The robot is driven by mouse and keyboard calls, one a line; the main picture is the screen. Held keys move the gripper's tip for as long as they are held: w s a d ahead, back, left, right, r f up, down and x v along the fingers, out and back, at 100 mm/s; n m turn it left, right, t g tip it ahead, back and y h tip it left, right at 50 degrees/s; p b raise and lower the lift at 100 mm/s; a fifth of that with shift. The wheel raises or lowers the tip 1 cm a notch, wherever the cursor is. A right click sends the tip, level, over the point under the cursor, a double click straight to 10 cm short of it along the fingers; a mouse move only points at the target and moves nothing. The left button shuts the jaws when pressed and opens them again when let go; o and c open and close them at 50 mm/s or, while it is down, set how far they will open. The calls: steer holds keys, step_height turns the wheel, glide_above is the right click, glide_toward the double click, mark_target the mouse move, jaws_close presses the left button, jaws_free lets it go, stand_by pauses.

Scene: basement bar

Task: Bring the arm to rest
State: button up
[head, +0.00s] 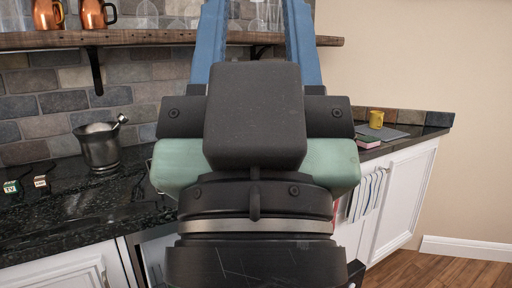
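My gripper (256,22) is large and close in the middle of the head view, pointing up and away from the camera. It has a dark grey body, pale green sides and two blue fingers. The fingers stand apart, with the shelf and glassware showing in the gap between them, and nothing is seen held. The fingertips are cut off by the top edge of the picture. The gripper's body hides the middle of the counter.
A black stone counter (75,205) with white cabinets (407,200) runs behind my gripper. A wooden shelf (130,38) holds copper mugs (95,14) and glasses. Wooden floor shows at lower right.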

step_height(320, 180, up, 21)
steer(key=p, duration=1.9)
steer(key=shift+r+p, duration=0.2)
steer(key=shift+p, duration=0.1)
steer(key=shift+a, duration=0.1)
